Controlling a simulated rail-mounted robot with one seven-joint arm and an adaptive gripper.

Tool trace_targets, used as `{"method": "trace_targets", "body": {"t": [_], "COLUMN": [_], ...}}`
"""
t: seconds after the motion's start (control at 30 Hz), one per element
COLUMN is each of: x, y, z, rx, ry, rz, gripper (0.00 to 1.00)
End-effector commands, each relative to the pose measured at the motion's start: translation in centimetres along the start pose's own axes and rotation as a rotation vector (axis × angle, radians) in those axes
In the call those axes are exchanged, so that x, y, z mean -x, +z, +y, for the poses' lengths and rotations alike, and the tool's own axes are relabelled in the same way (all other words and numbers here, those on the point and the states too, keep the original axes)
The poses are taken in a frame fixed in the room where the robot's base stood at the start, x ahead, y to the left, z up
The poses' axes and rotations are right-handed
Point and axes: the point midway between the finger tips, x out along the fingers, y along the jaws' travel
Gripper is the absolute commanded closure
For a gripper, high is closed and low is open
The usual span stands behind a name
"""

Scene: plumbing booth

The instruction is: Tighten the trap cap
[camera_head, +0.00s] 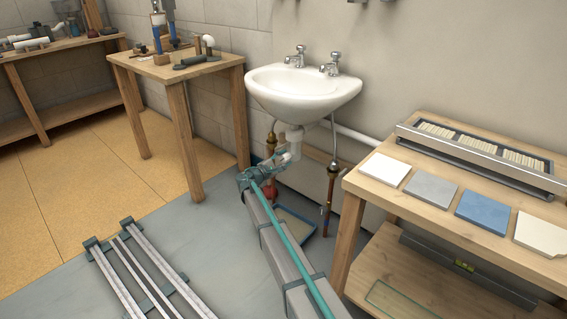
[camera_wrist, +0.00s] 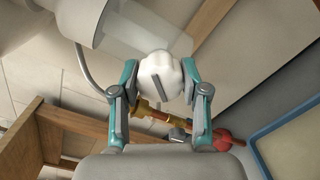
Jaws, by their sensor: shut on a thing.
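The trap cap (camera_wrist: 160,77) is white and lobed, with a grey line across its face, in the middle of the wrist view. The grey-and-teal fingers of my gripper (camera_wrist: 161,86) stand on both sides of it and are shut on it. Behind it is the pale, partly see-through trap body (camera_wrist: 143,33). In the head view, the white trap (camera_head: 293,140) hangs under the basin (camera_head: 303,91), and my gripper (camera_head: 270,168) is close below it. The cap is hard to make out there.
A brass valve with a red part (camera_wrist: 222,139) and a copper pipe are close behind my gripper. A blue-rimmed tray (camera_head: 297,226) lies on the floor below. A wooden bench with tiles (camera_head: 383,169) stands right, a small wooden table (camera_head: 213,75) left.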

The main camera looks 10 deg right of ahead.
Motion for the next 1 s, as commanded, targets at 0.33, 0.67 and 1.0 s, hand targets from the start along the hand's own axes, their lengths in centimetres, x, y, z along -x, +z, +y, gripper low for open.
{"method": "trace_targets", "body": {"t": [0.33, 0.67, 1.0], "x": [0.03, 0.02, 0.02], "y": [-0.16, -0.16, -0.1], "z": [-0.31, -0.3, -0.18], "rx": [-0.331, -0.62, -0.802], "ry": [0.0, 0.0, 0.0], "rz": [0.0, 0.0, 0.0], "gripper": [0.9, 0.9, 0.9]}}
